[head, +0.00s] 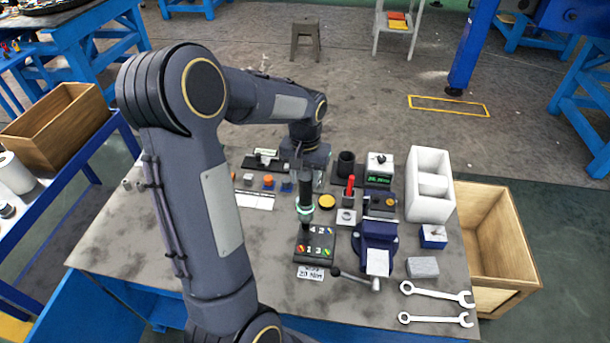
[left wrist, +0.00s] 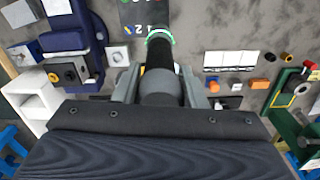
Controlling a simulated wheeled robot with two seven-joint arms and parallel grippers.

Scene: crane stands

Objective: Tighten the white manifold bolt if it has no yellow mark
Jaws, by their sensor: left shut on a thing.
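The manifold block (head: 316,256) is a dark plate on the table, with numbers 1 to 4 and coloured bolts. Red-orange, yellow-green and blue ones show in the head view. No white bolt shows; the upper left corner by the number 4 is hidden behind a tool. My left gripper (head: 309,163) is shut on this dark, upright cylindrical tool (head: 305,190) with a green ring. Its lower end is over or at that corner; contact cannot be told. The left wrist view shows the tool (left wrist: 160,58) between the fingers (left wrist: 160,88). My right gripper is not in view.
A card reading 20 Nm (head: 310,272) lies before the block. A blue vise (head: 378,236) stands close right, its handle reaching toward the card. Two wrenches (head: 436,293), a white divided bin (head: 430,178), a digital display unit (head: 379,168) and a wooden crate (head: 497,240) are further right.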

